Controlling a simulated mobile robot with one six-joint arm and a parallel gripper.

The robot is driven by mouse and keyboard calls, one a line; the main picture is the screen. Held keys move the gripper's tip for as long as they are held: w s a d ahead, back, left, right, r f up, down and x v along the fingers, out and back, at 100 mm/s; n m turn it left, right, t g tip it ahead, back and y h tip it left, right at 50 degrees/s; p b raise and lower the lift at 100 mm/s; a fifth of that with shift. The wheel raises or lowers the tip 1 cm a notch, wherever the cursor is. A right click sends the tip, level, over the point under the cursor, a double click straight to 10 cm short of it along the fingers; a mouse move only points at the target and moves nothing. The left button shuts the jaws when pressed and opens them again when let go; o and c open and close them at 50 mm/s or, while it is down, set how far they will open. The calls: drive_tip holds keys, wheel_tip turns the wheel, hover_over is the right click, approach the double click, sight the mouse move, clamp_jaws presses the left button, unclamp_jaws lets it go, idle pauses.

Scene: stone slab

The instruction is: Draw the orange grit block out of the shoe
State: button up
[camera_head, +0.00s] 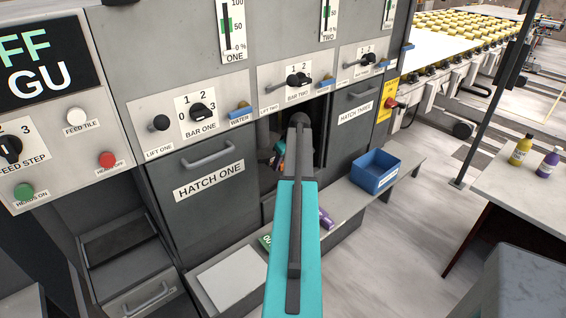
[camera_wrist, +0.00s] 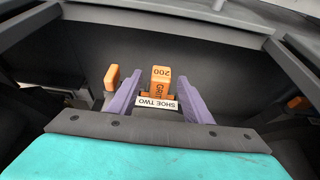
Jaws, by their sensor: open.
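The orange grit block (camera_wrist: 160,77), marked 200, shows in the wrist view behind the white SHOE TWO label (camera_wrist: 157,103), which reads upside down. The shoe itself is mostly hidden behind the label and block. My gripper (camera_wrist: 160,71) is open, with one purple finger on each side of the block and label. I cannot tell whether either finger touches the block. In the head view my teal arm reaches into the dark opening between HATCH ONE (camera_head: 208,178) and HATCH THREE (camera_head: 355,110); the block cannot be made out there.
Other orange pieces show at left (camera_wrist: 111,77) and right (camera_wrist: 299,103) in the wrist view. Dark walls and bars frame the cavity. A blue bin (camera_head: 375,172) stands on the ledge right of my arm. A purple object (camera_head: 326,218) lies beside my arm.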

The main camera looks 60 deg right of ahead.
clamp_jaws()
drive_tip(key=shift+s+a, duration=0.3)
drive_tip(key=shift+s, duration=0.6)
drive_tip(key=shift+s+a, duration=0.3)
drive_tip(key=shift+s, duration=0.55)
idle(0.4)
unclamp_jaws()
drive_tip(key=shift+s+r, duration=0.1)
drive_tip(key=shift+r, duration=0.1)
drive_tip(key=b+v, duration=0.3)
drive_tip(key=v, duration=1)
drive_tip(key=shift+r, duration=0.25)
drive_tip(key=shift+a, duration=0.1)
idle(0.6)
